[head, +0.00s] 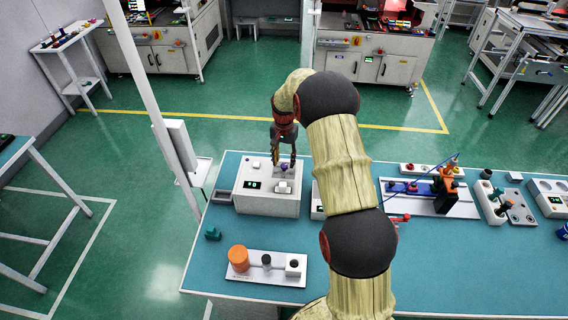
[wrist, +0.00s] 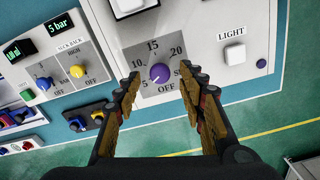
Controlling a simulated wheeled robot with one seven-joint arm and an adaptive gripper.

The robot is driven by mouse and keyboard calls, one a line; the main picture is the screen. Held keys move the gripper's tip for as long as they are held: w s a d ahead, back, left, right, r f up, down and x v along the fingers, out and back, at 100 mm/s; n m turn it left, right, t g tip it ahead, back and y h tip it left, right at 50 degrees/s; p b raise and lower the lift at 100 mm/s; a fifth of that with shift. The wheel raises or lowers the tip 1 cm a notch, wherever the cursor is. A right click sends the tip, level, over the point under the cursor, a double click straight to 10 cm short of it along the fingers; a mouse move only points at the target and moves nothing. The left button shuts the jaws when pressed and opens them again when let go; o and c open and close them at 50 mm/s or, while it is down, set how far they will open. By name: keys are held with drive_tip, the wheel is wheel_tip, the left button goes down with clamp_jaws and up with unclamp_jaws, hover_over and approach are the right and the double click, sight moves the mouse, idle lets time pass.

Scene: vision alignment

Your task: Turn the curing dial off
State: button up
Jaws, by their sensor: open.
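The curing dial (wrist: 159,73) is a purple knob on a grey square plate printed 5, 10, 15, 20 and OFF, with OFF at the bottom edge. A small light mark on the knob seems to lie toward its lower left, between 5 and OFF; its exact setting is hard to read. My gripper (wrist: 161,88) is open, with one finger on each side of the knob and a gap on both sides. In the head view my gripper (head: 284,158) points down over the white control box (head: 254,200), close to the purple knob (head: 284,167).
In the wrist view, a white LIGHT button (wrist: 235,54) is right of the dial. A panel with a blue knob (wrist: 44,83) and a yellow knob (wrist: 77,72) is left. A tray with an orange cylinder (head: 238,257) stands in front on the teal table (head: 218,265).

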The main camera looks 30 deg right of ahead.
drive_tip(key=shift+f, duration=0.9)
drive_tip(key=shift+c, duration=1.3)
drive_tip(key=c, duration=0.7)
clamp_jaws()
